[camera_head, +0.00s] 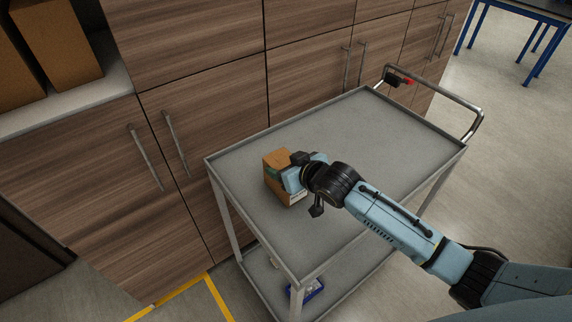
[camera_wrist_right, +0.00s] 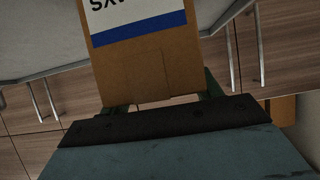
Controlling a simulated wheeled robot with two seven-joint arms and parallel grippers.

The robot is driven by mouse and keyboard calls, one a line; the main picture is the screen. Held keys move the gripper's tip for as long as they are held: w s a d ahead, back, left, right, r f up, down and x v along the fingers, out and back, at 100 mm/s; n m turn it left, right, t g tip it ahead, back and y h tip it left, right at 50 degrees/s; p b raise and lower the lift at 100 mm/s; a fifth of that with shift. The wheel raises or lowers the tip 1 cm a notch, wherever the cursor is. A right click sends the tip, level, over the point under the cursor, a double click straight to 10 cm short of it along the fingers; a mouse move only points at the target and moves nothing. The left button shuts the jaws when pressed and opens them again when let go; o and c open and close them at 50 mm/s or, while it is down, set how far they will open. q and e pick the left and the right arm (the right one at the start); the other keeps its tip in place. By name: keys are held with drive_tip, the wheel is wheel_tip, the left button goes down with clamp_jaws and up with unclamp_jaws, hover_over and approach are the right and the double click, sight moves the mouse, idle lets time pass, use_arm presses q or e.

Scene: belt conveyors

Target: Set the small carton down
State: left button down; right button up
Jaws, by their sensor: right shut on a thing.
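The small carton (camera_head: 277,160) is a brown box at the left part of the grey cart's top shelf (camera_head: 330,130). My right gripper (camera_head: 292,178) is shut on it from the right side. The carton looks to be at or just over the shelf; I cannot tell whether it touches. In the right wrist view the carton (camera_wrist_right: 150,70) fills the upper middle, with a white label and blue stripe, and the gripper's fingers (camera_wrist_right: 165,97) show at its two sides. My left gripper is not in view.
The cart has a raised rim, a push handle (camera_head: 470,100) at the far right and a lower shelf with a blue item (camera_head: 308,290). Wooden cabinets (camera_head: 200,110) stand behind it. Larger cartons (camera_head: 60,45) sit at upper left. The top shelf is otherwise clear.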

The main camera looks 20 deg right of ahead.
drive_tip(key=o, duration=1.2)
drive_tip(key=shift+f, duration=0.1)
drive_tip(key=shift+c, duration=0.2)
drive_tip(key=shift+r, duration=0.2)
drive_tip(key=p+v, duration=0.1)
drive_tip(key=v, duration=1.1)
drive_tip(key=shift+f, duration=0.15)
